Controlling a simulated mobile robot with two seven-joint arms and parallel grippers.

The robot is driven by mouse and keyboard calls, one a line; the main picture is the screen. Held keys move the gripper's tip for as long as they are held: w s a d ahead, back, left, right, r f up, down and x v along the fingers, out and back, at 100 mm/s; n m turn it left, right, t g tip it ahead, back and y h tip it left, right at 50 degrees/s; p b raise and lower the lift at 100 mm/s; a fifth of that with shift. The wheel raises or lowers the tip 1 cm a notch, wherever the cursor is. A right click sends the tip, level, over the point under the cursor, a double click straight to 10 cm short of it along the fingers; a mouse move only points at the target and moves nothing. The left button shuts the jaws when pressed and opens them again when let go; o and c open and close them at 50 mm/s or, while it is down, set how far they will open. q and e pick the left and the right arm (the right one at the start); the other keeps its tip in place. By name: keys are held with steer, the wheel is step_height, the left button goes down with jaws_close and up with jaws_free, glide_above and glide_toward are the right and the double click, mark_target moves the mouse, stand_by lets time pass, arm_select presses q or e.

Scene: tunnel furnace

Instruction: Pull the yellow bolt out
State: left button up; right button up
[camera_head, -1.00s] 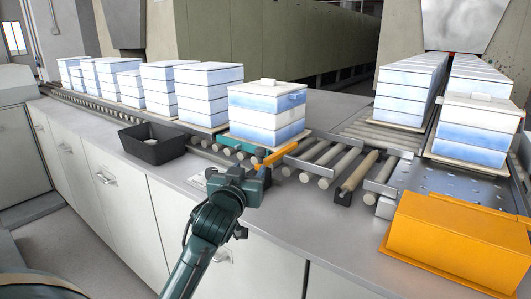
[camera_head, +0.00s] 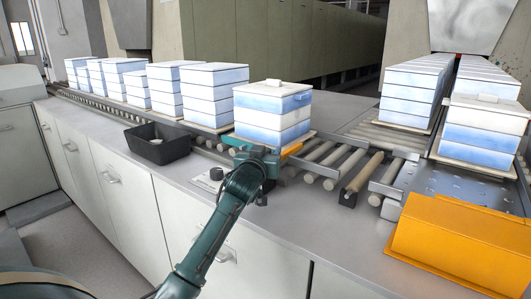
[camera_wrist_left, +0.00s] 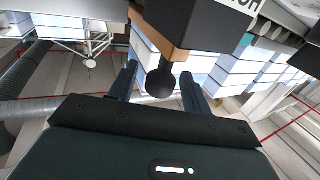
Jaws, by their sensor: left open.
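The yellow bolt (camera_head: 292,149) shows in the head view as a short orange piece at the front corner of the nearest blue-and-white stack. My left gripper (camera_head: 272,160) is at its near end and hides most of it. In the left wrist view an orange-brown block (camera_wrist_left: 150,43) shows under a black part. A dark round knob (camera_wrist_left: 160,84) on a short stem lies between my left gripper's two separated fingers. The fingers stand apart on either side of the knob, with gaps visible. Whether they touch it cannot be told. My right gripper is not in view.
The blue-and-white stack (camera_head: 272,112) stands on the roller conveyor just behind the bolt. A black tray (camera_head: 160,150) sits on the counter to the left. A large orange cover (camera_head: 455,235) stands at the right. The counter (camera_head: 290,215) in front is clear.

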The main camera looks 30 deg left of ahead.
arm_select(q)
jaws_close()
stand_by(0.4)
